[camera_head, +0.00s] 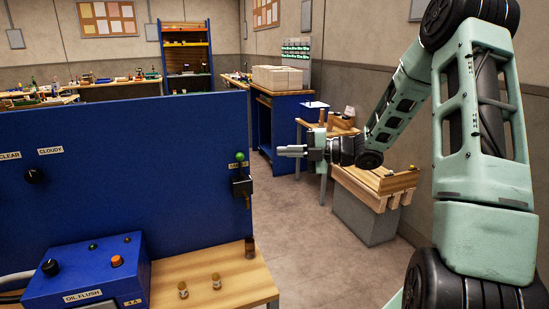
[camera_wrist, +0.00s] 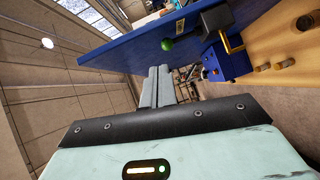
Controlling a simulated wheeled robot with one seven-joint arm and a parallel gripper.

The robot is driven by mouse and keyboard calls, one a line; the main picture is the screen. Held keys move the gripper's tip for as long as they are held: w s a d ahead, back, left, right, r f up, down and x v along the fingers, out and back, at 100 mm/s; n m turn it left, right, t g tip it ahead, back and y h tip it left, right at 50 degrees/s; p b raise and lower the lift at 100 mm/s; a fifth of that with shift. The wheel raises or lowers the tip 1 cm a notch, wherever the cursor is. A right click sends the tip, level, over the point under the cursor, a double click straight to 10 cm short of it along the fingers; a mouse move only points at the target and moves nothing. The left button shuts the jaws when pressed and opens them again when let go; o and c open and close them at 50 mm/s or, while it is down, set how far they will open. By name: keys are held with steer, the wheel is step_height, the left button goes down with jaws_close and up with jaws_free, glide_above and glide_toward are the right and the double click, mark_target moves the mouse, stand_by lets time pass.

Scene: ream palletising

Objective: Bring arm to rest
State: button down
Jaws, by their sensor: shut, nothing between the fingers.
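My gripper (camera_head: 278,151) is in the head view, at the end of my pale green arm, held out level to the left. Its two fingers lie together and nothing is between them. In the wrist view the closed fingers (camera_wrist: 158,86) point away from the camera, toward open space. My gripper appears apart from the blue panel (camera_head: 110,165) and touches nothing that I can see. The arm is raised and bent on the right side of the head view.
A blue box labelled "OIL FLUSH" (camera_head: 90,275) and small bottles (camera_head: 183,290) are on the wooden bench (camera_head: 210,272). A green-knobbed lever (camera_head: 240,157) sits on the panel's right end. Wooden tables stand behind my arm. The floor (camera_head: 310,235) between is clear.

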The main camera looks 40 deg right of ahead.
steer(key=shift+b+v, duration=0.4)
steer(key=shift+v, duration=1.8)
steer(key=shift+r, duration=0.15)
